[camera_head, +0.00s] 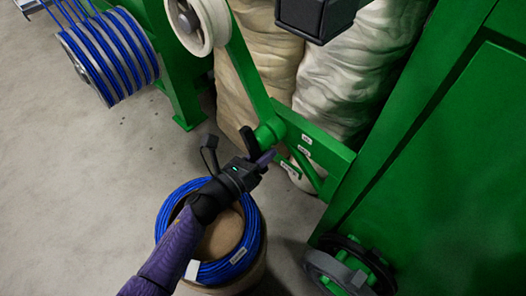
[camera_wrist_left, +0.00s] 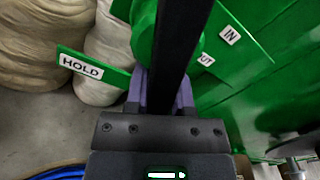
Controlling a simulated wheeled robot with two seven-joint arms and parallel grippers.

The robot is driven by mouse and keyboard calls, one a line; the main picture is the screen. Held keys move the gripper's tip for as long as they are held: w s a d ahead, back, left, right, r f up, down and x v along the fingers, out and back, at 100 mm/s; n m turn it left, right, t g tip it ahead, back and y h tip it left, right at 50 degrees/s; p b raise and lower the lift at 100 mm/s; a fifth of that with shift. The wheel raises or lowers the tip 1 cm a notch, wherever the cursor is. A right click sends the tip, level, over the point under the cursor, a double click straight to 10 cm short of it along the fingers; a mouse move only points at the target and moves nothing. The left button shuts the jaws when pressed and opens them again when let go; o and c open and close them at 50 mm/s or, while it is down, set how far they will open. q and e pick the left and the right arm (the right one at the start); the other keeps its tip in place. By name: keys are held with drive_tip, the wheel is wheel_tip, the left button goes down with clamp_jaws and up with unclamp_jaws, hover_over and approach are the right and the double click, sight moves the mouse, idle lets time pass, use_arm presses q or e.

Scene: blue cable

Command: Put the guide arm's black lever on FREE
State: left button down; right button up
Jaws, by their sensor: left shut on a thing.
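The black lever (camera_head: 249,140) sits at the green hub at the lower end of the green guide arm (camera_head: 250,75). In the left wrist view the lever (camera_wrist_left: 180,45) runs down between the purple fingers of my left gripper (camera_wrist_left: 160,92), which is shut on it. In the head view my left gripper (camera_head: 264,159) is at the hub. In the wrist view a HOLD label (camera_wrist_left: 81,67) is left of the lever, and an IN label (camera_wrist_left: 229,35) is right of it. No FREE label is readable. My right gripper is not in view.
A coil of blue cable (camera_head: 247,229) lies on a drum below my left arm. A blue cable reel (camera_head: 108,52) is at upper left. A large green machine body (camera_head: 450,170) fills the right side, with a dark handwheel (camera_head: 335,272) below. Pale wrapped bundles (camera_head: 345,70) stand behind.

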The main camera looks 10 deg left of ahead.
use_arm(q)
drive_tip(key=shift+c, duration=2.4)
unclamp_jaws()
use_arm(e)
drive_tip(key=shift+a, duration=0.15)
use_arm(q)
drive_tip(key=p+v, duration=0.2)
drive_tip(key=v, duration=0.8)
drive_tip(key=shift+p, duration=0.35)
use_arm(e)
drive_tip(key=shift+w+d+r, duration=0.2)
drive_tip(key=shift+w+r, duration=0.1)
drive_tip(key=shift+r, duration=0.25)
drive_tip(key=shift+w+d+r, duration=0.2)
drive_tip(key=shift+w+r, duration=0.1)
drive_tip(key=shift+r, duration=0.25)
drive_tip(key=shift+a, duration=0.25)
